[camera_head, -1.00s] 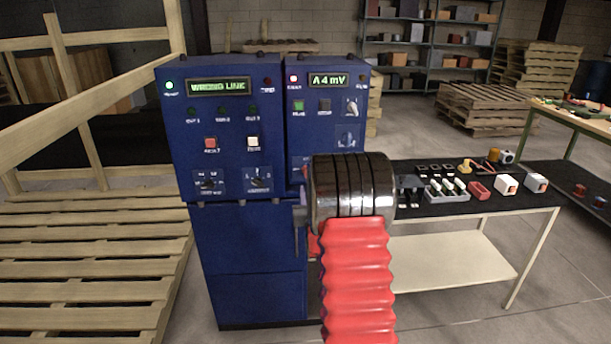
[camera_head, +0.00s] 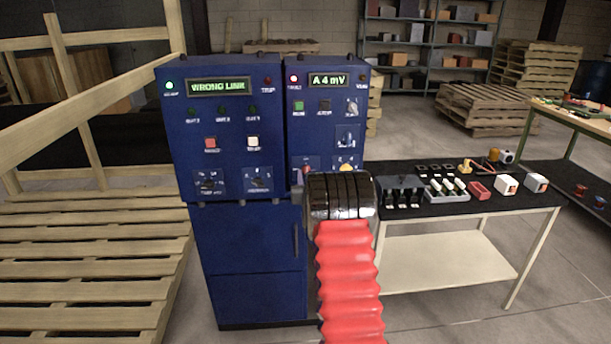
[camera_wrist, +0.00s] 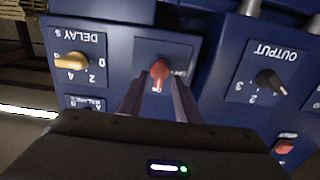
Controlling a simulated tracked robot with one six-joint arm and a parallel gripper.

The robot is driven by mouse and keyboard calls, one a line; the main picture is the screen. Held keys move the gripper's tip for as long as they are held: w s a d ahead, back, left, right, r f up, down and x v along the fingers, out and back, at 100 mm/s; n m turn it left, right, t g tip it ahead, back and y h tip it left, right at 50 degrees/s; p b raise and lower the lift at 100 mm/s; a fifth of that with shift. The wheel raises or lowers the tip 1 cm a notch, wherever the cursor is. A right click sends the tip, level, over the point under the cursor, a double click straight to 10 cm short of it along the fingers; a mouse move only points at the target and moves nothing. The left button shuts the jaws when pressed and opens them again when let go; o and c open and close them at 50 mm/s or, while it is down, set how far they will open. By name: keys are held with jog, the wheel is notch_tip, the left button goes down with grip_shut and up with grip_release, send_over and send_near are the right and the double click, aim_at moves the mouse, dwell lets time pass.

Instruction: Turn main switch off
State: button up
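A red rotary knob (camera_wrist: 159,72), which looks like the main switch, sits on a blue plate straight ahead in the wrist view. Its plate lettering is too blurred and partly covered to read. It also shows in the head view (camera_head: 306,170), low on the right-hand blue cabinet (camera_head: 325,115). My gripper (camera_wrist: 158,87) has its two fingers apart, one on each side of the knob's lower part in the picture. I cannot tell whether they touch it. In the head view my dark wrist and red sleeve hide the fingers.
In the wrist view a yellow DELAY knob (camera_wrist: 72,61) lies left of the red knob, and a black OUTPUT knob (camera_wrist: 270,82) lies right. The left cabinet's display (camera_head: 218,87) reads WRONG LINK. A black-topped table (camera_head: 470,205) with small parts stands right of the cabinets.

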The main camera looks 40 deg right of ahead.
jog(key=shift+x, duration=1)
jog(key=c, duration=0.6)
jog(key=shift+a+f, duration=0.1)
jog(key=shift+a, duration=0.15)
jog(key=shift+c, duration=0.3)
jog(key=shift+d, duration=0.1)
